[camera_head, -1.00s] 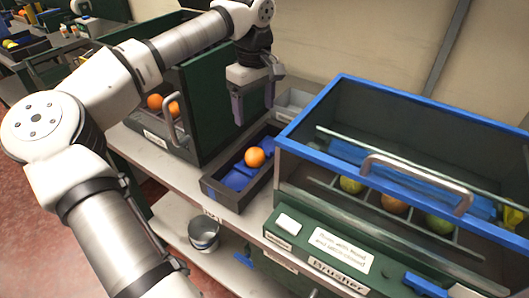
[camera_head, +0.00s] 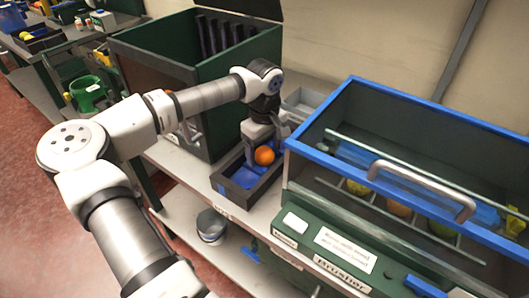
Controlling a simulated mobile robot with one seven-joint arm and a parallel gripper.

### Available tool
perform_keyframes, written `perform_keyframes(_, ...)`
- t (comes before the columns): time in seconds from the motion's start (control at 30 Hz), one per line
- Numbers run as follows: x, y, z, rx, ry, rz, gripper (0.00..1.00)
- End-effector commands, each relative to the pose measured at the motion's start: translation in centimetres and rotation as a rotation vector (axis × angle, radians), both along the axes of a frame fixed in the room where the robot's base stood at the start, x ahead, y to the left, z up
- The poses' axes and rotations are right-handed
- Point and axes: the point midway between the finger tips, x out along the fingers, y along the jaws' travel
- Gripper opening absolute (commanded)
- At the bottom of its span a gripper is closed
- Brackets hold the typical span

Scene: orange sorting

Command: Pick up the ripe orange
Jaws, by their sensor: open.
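The ripe orange (camera_head: 264,155) lies in a dark, blue-lined tray (camera_head: 238,201) between the green bin and the brusher. My gripper (camera_head: 263,152) points down into this tray. Its jaws are open, with the fingers low around or just behind the orange; I cannot tell whether they touch it. The orange is in front of part of the fingers in this view.
The brusher (camera_head: 338,254), a blue-framed case with several fruits inside, stands close on the right. A green bin (camera_head: 245,50) stands on the left. A grey tray (camera_head: 308,104) is behind, and a metal bucket (camera_head: 211,225) is on the lower shelf.

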Motion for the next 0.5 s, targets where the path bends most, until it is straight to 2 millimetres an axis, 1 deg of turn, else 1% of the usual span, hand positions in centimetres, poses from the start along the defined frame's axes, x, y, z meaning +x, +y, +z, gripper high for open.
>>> perform_keyframes(0.1, 0.01, -0.02, -0.58, 0.001, -0.001, -0.001, 0.75)
perform_keyframes(0.23, 0.02, -0.01, -0.59, 0.001, -0.001, -0.001, 0.75)
perform_keyframes(0.27, 0.02, -0.01, -0.59, 0.001, -0.001, -0.001, 0.73)
perform_keyframes(0.5, 0.02, -0.01, -0.56, 0.001, -0.001, 0.0, 0.42)
